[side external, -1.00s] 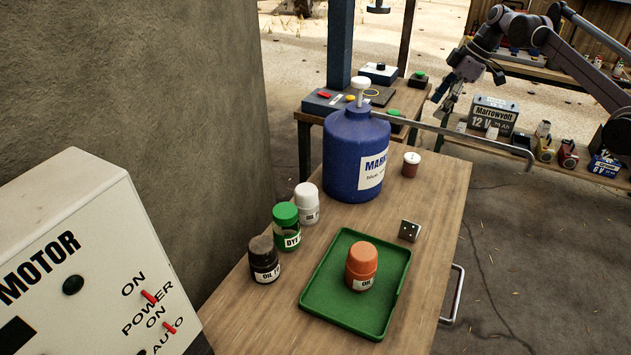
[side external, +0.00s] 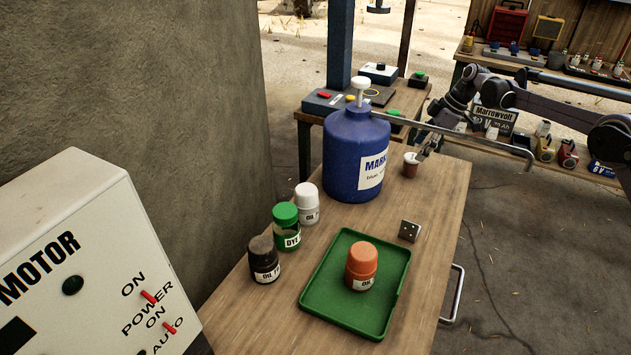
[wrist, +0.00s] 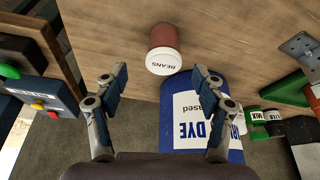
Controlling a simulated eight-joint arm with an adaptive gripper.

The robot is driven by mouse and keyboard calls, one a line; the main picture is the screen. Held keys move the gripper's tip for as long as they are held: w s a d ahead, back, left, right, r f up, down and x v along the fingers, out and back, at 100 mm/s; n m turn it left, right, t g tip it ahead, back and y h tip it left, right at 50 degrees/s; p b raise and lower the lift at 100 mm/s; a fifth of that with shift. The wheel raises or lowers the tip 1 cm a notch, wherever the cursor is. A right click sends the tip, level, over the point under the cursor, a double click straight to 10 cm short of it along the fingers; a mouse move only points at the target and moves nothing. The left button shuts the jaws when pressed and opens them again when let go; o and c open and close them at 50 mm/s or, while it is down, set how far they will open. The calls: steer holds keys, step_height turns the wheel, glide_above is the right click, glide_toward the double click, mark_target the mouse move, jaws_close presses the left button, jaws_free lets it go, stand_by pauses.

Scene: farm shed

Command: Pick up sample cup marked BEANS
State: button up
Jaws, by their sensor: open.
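My gripper is open and empty. In the side external view the cup (side external: 411,164) stands on the wooden table, right of the blue jug, with my gripper (side external: 424,152) right beside it at its upper right. From that side I cannot tell whether a finger touches it.
The large blue marking-dye jug (side external: 352,150) stands close left of the cup, its long spout reaching right above that area. A green tray (side external: 340,315) with an orange jar (side external: 361,262), a small metal bracket (side external: 409,231) and several bottles sit nearer the camera.

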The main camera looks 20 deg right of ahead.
mark_target(413, 160)
steer(key=shift+s+x, duration=0.2)
steer(key=shift+x, duration=1.15)
steer(key=shift+s+x, duration=0.2)
steer(key=shift+x, duration=1.2)
steer(key=shift+d+f, duration=0.1)
steer(key=shift+d, duration=0.05)
steer(key=c, duration=1.3)
